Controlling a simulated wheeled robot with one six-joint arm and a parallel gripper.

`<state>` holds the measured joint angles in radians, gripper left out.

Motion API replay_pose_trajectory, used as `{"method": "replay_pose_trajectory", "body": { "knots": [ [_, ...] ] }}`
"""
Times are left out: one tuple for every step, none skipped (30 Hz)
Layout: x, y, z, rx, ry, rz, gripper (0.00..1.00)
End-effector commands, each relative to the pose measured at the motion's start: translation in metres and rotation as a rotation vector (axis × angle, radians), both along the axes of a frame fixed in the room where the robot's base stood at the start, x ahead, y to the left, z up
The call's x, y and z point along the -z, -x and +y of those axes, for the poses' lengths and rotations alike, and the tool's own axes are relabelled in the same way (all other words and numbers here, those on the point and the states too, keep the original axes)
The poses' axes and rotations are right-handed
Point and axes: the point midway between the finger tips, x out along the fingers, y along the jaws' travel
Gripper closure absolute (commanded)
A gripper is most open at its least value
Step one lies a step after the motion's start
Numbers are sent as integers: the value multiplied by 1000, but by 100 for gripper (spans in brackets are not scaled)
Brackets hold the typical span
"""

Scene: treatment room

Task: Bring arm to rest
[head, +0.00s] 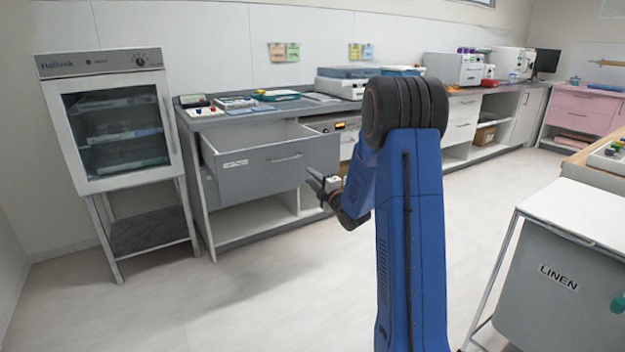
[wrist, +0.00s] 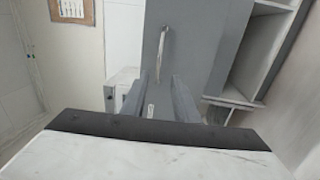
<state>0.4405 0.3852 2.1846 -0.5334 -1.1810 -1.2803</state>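My gripper (head: 313,180) is at the end of my blue arm, in front of the grey drawer unit in the head view. Its two fingers are apart with nothing between them. In the wrist view my gripper (wrist: 157,88) points toward a grey drawer front with a metal handle (wrist: 162,50). The handle lies beyond the fingertips, and no contact shows. In the head view the grey drawer (head: 255,170) is pulled out, and its visible inside looks empty. Its handle (head: 286,157) is just left of my gripper. My arm hides part of the counter.
A glass-door cabinet (head: 115,130) on a stand is at the left. A linen hamper (head: 565,275) stands at the right front. The counter (head: 265,108) along the back wall holds trays and devices. The floor (head: 270,300) in front of the drawers is clear.

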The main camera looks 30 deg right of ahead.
Motion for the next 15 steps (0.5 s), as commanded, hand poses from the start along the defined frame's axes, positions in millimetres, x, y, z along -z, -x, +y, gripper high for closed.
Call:
{"method": "replay_pose_trajectory", "body": {
  "knots": [
    [0,0,0,0,0,0,73],
    [0,0,0,0,0,0,73],
    [0,0,0,0,0,0,73],
    [0,0,0,0,0,0,73],
    [0,0,0,0,0,0,73],
    [0,0,0,0,0,0,73],
    [0,0,0,0,0,0,73],
    [0,0,0,0,0,0,73],
    [-1,0,1,1,-2,2,73],
    [-2,1,2,1,-5,5,73],
    [-4,1,3,4,-10,10,73],
    [-6,3,5,8,-19,20,73],
    [-9,4,7,11,-29,30,73],
    [-12,5,9,16,-41,42,73],
    [-17,8,13,25,-60,62,73]
  ]
}}
